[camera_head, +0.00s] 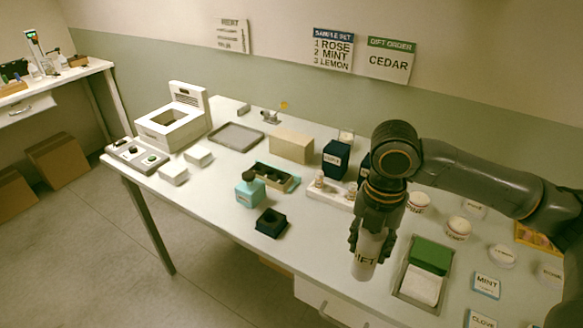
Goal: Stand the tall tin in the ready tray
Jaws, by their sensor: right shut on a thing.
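My right gripper (370,234) comes in from the right, points down and is shut on a tall pale cylinder with dark lettering, which looks like the tall tin (366,262). The tin is roughly upright, with its upper part hidden between the fingers. It shows over the table's front part, left of a tray with green and white contents; its exact height cannot be told. A flat, empty grey tray (237,137) lies at the back left of the table. No readable label marks it as the ready tray. My left gripper is not in view.
A beige box (291,146) and dark blue box (336,159) stand behind. A white device (172,129) is left of the grey tray. Round-lidded jars (459,228) stand at right.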

